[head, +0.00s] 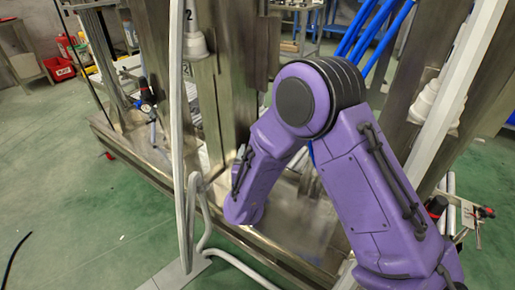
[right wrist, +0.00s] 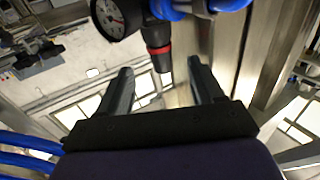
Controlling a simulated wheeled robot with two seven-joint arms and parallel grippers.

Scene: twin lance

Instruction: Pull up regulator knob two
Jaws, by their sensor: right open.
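In the right wrist view, my right gripper (right wrist: 160,68) is open, with a finger on each side of the picture. A black regulator knob with a red ring (right wrist: 158,47) shows between and just beyond the fingertips, with a gap to each finger. A round pressure gauge (right wrist: 115,17) is beside it at the upper left. I cannot tell this knob's number. A regulator with a dark knob (head: 145,95) is at the left. Another dark knob (head: 437,206) is at the right. My left gripper is not in view.
Metal posts (head: 232,80) and a steel base ledge (head: 150,165) stand around my arm. A grey cable (head: 178,130) hangs in front. Blue hoses (head: 365,30) run at the top, and also beside the regulator in the right wrist view (right wrist: 205,7).

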